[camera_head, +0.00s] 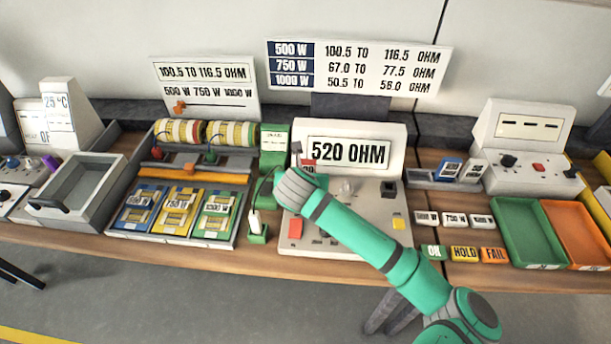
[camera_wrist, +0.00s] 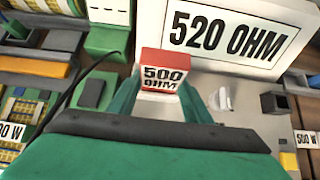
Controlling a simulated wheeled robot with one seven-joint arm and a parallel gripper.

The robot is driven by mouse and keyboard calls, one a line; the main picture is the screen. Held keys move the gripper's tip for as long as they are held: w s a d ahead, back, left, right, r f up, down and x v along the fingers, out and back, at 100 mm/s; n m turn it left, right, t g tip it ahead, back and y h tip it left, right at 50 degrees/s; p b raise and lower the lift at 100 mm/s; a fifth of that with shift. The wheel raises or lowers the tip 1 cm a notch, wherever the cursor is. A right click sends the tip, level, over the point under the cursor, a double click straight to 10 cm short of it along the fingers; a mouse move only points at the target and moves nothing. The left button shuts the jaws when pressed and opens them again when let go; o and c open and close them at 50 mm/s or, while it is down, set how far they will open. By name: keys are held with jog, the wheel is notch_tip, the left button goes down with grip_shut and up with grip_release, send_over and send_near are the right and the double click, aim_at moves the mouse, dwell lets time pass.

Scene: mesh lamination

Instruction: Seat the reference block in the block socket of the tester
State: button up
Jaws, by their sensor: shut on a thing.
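In the head view a piece of the block (camera_head: 309,163) shows beside my gripper (camera_head: 301,172), whose fingers are mostly hidden by my wrist. The tester (camera_head: 350,152) is a pale console with a "520 OHM" display. A dark square holder (camera_head: 388,188) stands on the right of its panel, apart from the block; I cannot tell whether it is the block socket.
A black lead and white plug (camera_head: 255,222) stand left of the tester. A rack with blue, yellow and green cards (camera_head: 175,212) is further left. Green (camera_head: 528,228) and orange trays stand at the right. My arm crosses the tester's front.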

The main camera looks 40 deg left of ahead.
jog(key=o, duration=1.4)
jog(key=shift+d+f, duration=0.1)
jog(key=v, duration=1)
jog(key=shift+s+d+r, duration=0.15)
jog(key=shift+s+r, duration=0.1)
